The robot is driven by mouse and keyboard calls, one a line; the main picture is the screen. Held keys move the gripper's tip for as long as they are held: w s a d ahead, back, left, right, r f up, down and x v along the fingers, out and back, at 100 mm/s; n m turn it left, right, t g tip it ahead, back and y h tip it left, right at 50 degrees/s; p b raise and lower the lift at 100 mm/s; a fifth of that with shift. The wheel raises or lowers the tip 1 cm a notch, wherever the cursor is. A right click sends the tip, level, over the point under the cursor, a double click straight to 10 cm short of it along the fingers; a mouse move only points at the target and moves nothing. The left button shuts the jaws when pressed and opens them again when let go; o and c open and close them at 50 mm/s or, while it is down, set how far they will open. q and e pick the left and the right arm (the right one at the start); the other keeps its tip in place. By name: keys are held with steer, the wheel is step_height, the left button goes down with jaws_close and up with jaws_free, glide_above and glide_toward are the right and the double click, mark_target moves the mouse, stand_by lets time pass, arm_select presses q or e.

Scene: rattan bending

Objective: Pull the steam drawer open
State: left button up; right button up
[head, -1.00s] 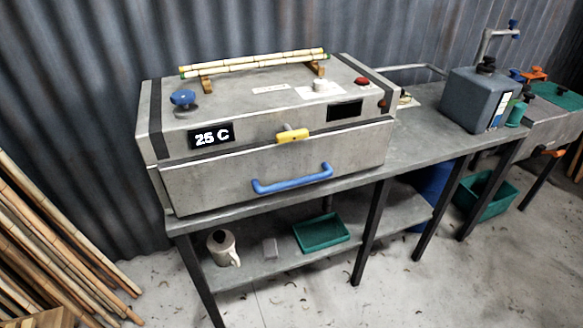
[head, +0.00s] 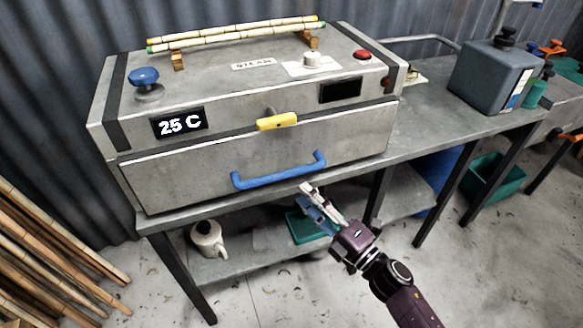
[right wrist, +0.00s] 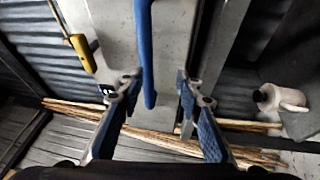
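The steam drawer (head: 190,178) is the grey metal front of the steam box, and it looks shut. Its blue bar handle (head: 278,177) runs across the front. My right gripper (head: 312,194) is just below and in front of the handle's right end in the head view. In the right wrist view the right gripper (right wrist: 160,84) has its two blue-padded fingers wide apart, with the blue handle (right wrist: 147,60) between them, nearer the left finger. I see no finger closed on it. A yellow latch handle (head: 277,122) sits above the drawer. My left gripper is out of view.
The box stands on a grey bench (head: 425,135) with a lower shelf holding a white watering can (head: 208,238) and a green tray (head: 300,228). Bamboo poles (head: 45,250) lean at left. A grey canister (head: 495,75) stands at right. The floor before the bench is open.

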mark_target(284, 178)
steer(key=shift+w+a+r+n+y, duration=0.1)
steer(key=shift+a+r+n+y, duration=0.15)
steer(key=shift+r, duration=0.35)
steer(key=shift+a+r+n+y, duration=0.15)
steer(key=shift+a+r+n, duration=0.2)
steer(key=shift+r, duration=0.2)
steer(key=p+x, duration=0.1)
steer(key=x, duration=0.5)
steer(key=shift+a+p, duration=0.1)
steer(key=shift+p, duration=0.3)
steer(key=shift+w+a, duration=0.15)
steer(key=shift+w, duration=0.05)
steer(key=shift+a, duration=0.1)
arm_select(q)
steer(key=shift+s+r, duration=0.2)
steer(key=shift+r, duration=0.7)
arm_select(e)
steer(key=shift+w+f, duration=0.1)
jaws_close()
